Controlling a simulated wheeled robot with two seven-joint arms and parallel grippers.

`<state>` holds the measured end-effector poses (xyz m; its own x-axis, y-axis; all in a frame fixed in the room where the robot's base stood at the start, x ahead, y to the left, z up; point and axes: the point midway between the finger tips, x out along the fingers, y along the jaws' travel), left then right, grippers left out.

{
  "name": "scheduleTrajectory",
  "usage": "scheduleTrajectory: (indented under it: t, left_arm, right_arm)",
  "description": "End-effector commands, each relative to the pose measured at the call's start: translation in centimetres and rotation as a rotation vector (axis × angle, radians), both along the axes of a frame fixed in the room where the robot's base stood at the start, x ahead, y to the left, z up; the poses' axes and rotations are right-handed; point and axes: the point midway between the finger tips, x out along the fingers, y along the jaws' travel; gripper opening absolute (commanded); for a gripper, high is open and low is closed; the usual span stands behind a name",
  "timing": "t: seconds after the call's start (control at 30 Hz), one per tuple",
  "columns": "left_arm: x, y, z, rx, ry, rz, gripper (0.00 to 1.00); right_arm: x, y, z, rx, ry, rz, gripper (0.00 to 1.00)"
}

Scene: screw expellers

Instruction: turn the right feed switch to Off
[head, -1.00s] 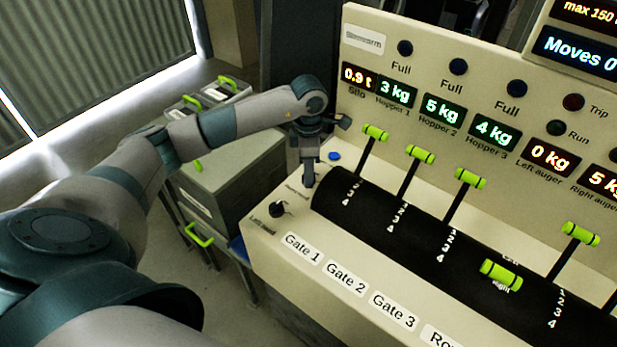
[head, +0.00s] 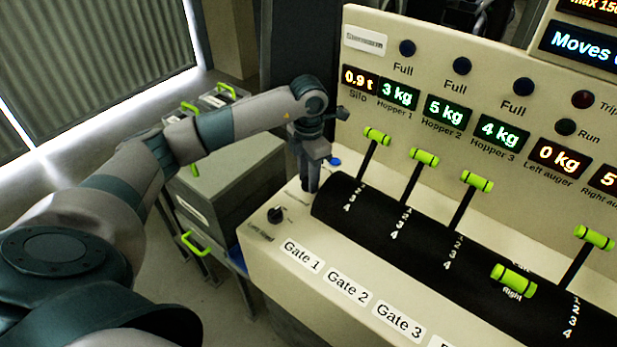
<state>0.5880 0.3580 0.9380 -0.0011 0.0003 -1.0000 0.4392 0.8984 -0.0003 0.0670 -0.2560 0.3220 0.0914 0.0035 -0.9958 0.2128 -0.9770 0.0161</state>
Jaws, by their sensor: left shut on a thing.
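My left gripper (head: 309,182) points straight down at the left end of the cream control panel (head: 262,262), just left of the black lever drum (head: 345,222). It is shut on a small knob, by its place the right feed switch, which the fingers hide; its setting cannot be read. A dark knob (head: 278,214) with a small, hardly legible label, seemingly the left feed switch, sits nearer the front left corner, apart from the gripper. My right gripper is not in view.
A blue button (head: 334,161) sits just behind the gripper. Green-handled levers (head: 377,137) rise from the drum to the right. The upright panel carries displays (head: 398,95) and lamps. Grey cabinets (head: 232,180) stand at the left.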

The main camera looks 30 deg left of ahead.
Motion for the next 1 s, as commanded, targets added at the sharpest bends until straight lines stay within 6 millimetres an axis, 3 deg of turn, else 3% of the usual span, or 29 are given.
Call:
scheduleTrajectory:
  t: [0.17, 0.2, 0.27, 0.73, 1.0]
  left_arm:
    - [0.1, 0.1, 0.1, 0.000, -0.002, 0.001, 0.08]
    - [0.1, 0.1, 0.1, 0.000, -0.002, 0.001, 0.35]
    - [0.1, 0.0, 0.1, 0.000, -0.002, 0.001, 0.49]
    - [0.1, 0.0, 0.5, -0.001, -0.003, -0.001, 0.49]
    - [0.2, 0.0, 3.5, 0.000, -0.005, -0.001, 0.49]
  right_arm:
    - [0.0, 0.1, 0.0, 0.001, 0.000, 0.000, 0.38]
    - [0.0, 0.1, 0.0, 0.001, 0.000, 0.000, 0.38]
    - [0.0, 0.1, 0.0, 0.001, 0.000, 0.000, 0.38]
    - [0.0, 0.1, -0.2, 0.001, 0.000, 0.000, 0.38]
    - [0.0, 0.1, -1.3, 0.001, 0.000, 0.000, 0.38]
